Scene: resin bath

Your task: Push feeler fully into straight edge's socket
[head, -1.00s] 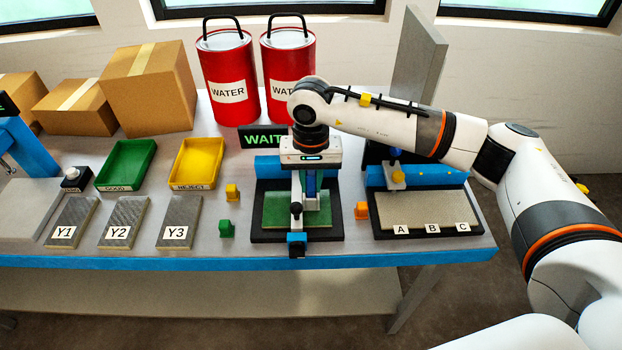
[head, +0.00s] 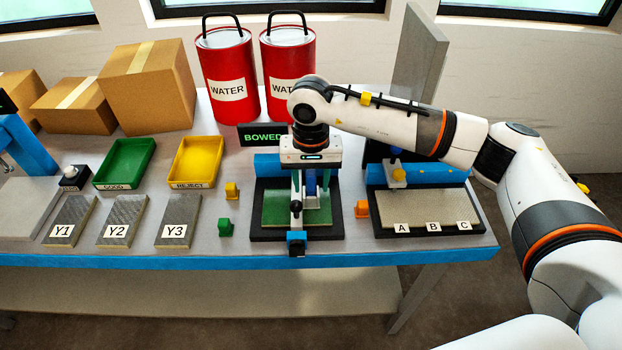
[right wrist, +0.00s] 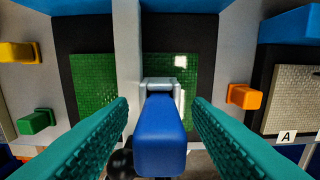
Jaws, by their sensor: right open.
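My right gripper (head: 315,186) is over the green panel (head: 270,208) in the black tray. Its teal fingers are open in the right wrist view (right wrist: 160,100), one on each side of the blue feeler (right wrist: 160,145), with gaps between. The feeler's far end meets a pale grey socket (right wrist: 161,82) beside the grey straight edge (right wrist: 127,40), which runs across the panel. How deep the feeler sits inside is hidden. My left gripper is not in view.
Yellow (head: 232,191), green (head: 226,227) and orange (head: 362,209) blocks stand around the black tray. A display (head: 262,136) reads "BOWED", partly covered. A second tray (head: 483,229) marked A, B, C is at right; panels Y1, Y2, Y3 (head: 178,215) lie at left.

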